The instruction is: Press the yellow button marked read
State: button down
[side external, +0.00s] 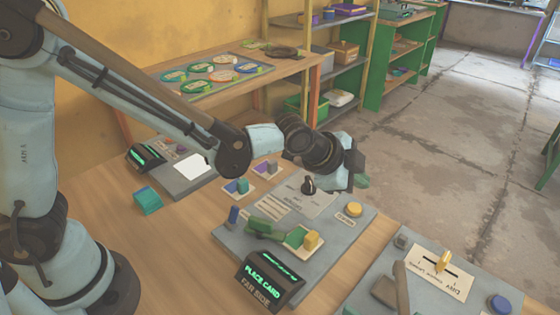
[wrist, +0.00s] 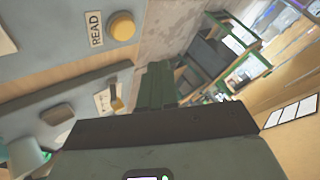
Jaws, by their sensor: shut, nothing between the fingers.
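The round yellow button (side external: 354,209) sits on the right part of the grey middle panel (side external: 340,250), with a small label beside it. In the wrist view the yellow button (wrist: 122,27) is at the top left, and the label next to it (wrist: 95,28) reads READ. My gripper (side external: 361,181) is above the panel's far edge, beyond the button in the side view and apart from it. The gripper's fingers (wrist: 156,85) are together and empty in the wrist view. The button is not covered by the gripper.
The middle panel carries a black knob (side external: 308,185), a yellow block (side external: 311,240) and a display (side external: 268,282) reading PLACE CARD FAR SIDE. A right-hand panel has a yellow lever (side external: 443,260) and a blue button (side external: 500,303). A teal block (side external: 147,201) lies on the table at left.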

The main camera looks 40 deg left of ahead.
aim_at(351, 209)
jog(key=shift+f, duration=1.95)
jog(key=shift+f, duration=0.2)
dwell(0.4)
jog(key=shift+f, duration=0.25)
jog(key=shift+f, duration=0.35)
dwell(0.8)
jog(key=shift+r, duration=0.8)
jog(key=shift+r, duration=0.1)
jog(key=shift+r, duration=2.4)
